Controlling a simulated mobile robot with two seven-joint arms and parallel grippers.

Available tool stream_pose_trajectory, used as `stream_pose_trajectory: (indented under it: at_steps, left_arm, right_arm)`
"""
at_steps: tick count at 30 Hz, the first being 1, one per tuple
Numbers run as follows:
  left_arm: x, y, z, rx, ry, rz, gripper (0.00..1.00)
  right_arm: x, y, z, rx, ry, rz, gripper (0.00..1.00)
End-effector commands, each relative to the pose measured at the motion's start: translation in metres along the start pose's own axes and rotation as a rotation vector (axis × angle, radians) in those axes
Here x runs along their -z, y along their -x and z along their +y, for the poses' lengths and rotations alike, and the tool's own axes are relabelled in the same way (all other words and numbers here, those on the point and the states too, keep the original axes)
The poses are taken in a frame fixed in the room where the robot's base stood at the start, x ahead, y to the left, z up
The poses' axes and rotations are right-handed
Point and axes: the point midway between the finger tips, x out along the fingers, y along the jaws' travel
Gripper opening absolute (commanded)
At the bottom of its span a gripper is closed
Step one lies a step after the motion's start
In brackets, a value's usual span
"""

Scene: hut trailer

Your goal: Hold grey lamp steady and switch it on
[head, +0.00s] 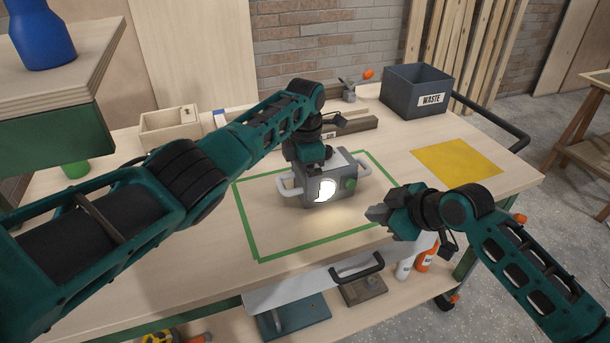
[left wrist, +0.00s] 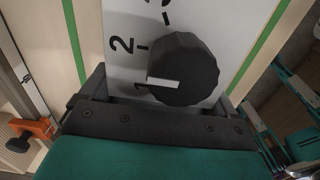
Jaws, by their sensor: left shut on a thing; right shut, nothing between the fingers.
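The grey lamp (head: 312,197) stands upright on the workbench inside a green tape outline, with a handle on each side. Its round front lens (head: 326,190) glows white, and a green round part (head: 351,184) sits to the right of it. In the left wrist view, the lamp's top panel (left wrist: 120,20) carries a black knob (left wrist: 190,65) whose white mark points at 1. My right gripper (head: 376,214) is shut and empty, apart from the lamp at its front right.
The green tape (head: 243,225) frames the lamp on the bench. A yellow mat (head: 455,160) lies to the right, below a grey waste bin (head: 415,95). A wooden box (head: 168,128) and timber pieces stand behind. Bottles (head: 426,255) are on the lower shelf.

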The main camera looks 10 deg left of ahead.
Motion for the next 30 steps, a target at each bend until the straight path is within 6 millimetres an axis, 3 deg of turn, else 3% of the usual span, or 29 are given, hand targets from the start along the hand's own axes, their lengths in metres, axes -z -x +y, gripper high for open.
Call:
stream_pose_trajectory:
  at_steps: [14,15,18,26,30]
  left_arm:
    - [0.000,0.001,0.000,-0.001,0.000,-0.001,0.42]
    - [0.000,0.001,0.000,-0.001,0.000,-0.001,0.92]
    - [0.000,0.001,0.000,-0.001,0.000,-0.001,1.00]
    - [-0.001,0.003,0.000,-0.001,0.000,-0.002,1.00]
    - [-0.001,0.020,0.001,-0.002,0.000,-0.005,1.00]
  right_arm:
    - [-0.004,0.006,-0.005,0.001,-0.001,0.000,0.00]
    - [-0.004,0.006,-0.005,0.001,-0.001,0.000,0.00]
    - [-0.004,0.006,-0.005,0.001,0.000,0.000,0.00]
    - [-0.004,0.006,-0.005,0.001,0.000,0.000,0.00]
    - [-0.004,0.006,-0.004,0.001,0.000,0.000,0.00]
